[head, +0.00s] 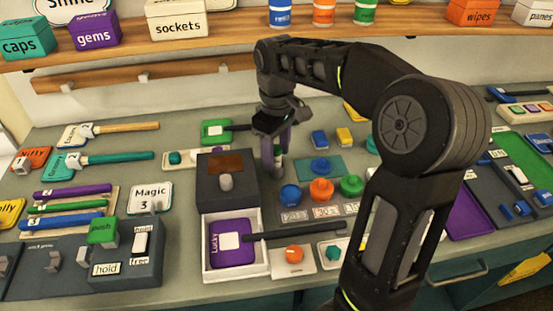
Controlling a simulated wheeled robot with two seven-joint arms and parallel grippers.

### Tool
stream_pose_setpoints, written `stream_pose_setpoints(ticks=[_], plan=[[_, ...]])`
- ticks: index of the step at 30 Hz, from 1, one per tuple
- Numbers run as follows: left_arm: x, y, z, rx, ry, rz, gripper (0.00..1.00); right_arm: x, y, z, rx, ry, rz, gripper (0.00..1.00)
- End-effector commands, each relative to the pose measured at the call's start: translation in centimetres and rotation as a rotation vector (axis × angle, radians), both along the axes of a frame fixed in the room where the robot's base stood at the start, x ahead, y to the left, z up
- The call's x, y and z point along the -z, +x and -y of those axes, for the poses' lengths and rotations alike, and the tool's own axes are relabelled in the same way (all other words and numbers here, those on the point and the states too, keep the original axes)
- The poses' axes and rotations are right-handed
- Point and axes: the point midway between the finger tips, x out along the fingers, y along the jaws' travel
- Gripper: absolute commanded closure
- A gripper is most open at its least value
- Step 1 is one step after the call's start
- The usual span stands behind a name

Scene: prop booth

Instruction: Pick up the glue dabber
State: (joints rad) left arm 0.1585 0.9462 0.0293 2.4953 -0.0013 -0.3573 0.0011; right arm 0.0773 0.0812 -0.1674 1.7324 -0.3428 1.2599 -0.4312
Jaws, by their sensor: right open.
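My left gripper is out of view.
Blue (290,194), orange (321,190) and green (351,186) knobs stand right of the grey box. Purple and green rods (72,190) lie on a rack at left. A wooden shelf (130,44) with labelled boxes runs along the back.

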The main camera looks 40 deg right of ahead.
Motion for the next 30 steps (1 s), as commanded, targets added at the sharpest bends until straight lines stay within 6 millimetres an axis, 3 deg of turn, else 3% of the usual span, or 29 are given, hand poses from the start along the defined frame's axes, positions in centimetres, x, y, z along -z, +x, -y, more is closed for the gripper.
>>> stream_pose_setpoints(ticks=[19, 30], plan=[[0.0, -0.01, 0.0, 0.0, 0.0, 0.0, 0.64, 0.36, 0.01, 0.02, 0.0, 0.0, 0.001, 0.51], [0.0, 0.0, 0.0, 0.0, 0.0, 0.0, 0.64, 0.35, 0.01, 0.02, 0.0, 0.0, 0.001, 0.81]])
